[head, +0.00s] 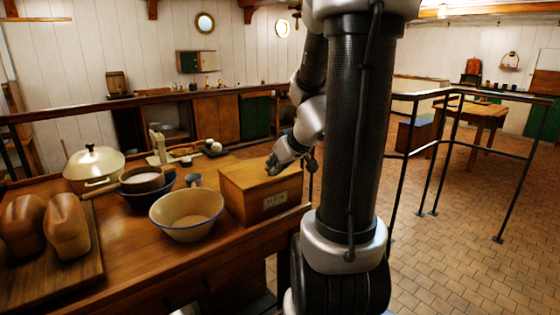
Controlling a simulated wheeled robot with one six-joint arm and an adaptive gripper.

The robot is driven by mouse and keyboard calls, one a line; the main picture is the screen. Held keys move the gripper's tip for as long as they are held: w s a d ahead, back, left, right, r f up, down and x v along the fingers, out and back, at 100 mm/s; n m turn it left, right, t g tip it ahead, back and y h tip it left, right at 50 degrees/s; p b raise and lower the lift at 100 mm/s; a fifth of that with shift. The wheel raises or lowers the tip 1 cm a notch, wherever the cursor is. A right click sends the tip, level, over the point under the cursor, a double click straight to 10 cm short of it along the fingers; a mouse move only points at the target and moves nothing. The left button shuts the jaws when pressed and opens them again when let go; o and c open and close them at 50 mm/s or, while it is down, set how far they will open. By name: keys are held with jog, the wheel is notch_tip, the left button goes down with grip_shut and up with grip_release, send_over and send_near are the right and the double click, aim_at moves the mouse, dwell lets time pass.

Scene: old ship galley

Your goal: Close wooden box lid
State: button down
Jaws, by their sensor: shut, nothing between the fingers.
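The wooden box (240,203) stands on the right end of the wooden counter, with a small label on its front side. Its lid (240,176) appears to lie flat across the top, with no clear gap showing. The back right part of the lid is hidden behind my gripper (273,169). My gripper is shut and empty, with its fingertips low over the top of the box. I cannot tell whether they touch the lid.
A cream bowl with a blue rim (187,213) stands just left of the box. A metal scoop or cup (193,180), a lidded pot (94,167) and bread loaves (66,226) are farther left. A dark rail (150,98) runs behind the counter. Tiled floor (455,235) is open at right.

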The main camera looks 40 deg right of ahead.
jog(key=v, duration=1.1)
jog(key=shift+s+r, duration=0.2)
jog(key=shift+s, duration=0.05)
jog(key=s+a+f+m+g, duration=0.3)
jog(key=s+a+m+g, duration=0.15)
jog(key=s, duration=0.45)
jog(key=a+r+n, duration=0.2)
jog(key=a+n, duration=0.2)
jog(key=a, duration=0.2)
